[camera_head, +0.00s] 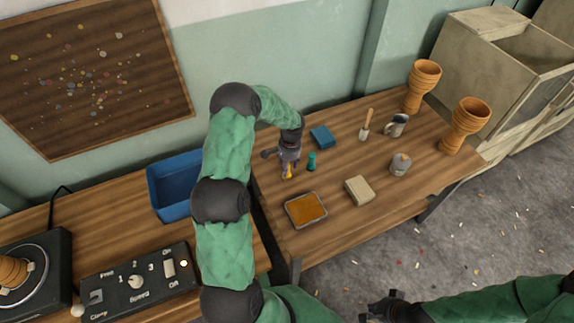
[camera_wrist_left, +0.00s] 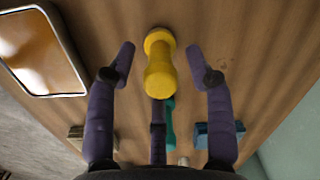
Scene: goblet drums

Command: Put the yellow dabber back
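The yellow dabber (camera_wrist_left: 160,68) stands on the wooden table, between the spread fingers of my left gripper (camera_wrist_left: 160,65), with a gap on both sides. In the head view the yellow dabber (camera_head: 288,171) shows just below my left gripper (camera_head: 283,160), partly hidden by it. A teal dabber (camera_head: 312,161) stands just to its right; it also shows in the left wrist view (camera_wrist_left: 170,125) behind a finger. My right gripper (camera_head: 380,306) is empty, its fingers apart, at the bottom of the head view, away from the table.
A tray of orange glaze (camera_head: 322,218) lies in front of my left gripper. A beige block (camera_head: 359,190), a blue block (camera_head: 322,137), a scraper (camera_head: 366,124), mugs and two goblet drums (camera_head: 465,125) stand to the right. A blue bin (camera_head: 152,190) is at left.

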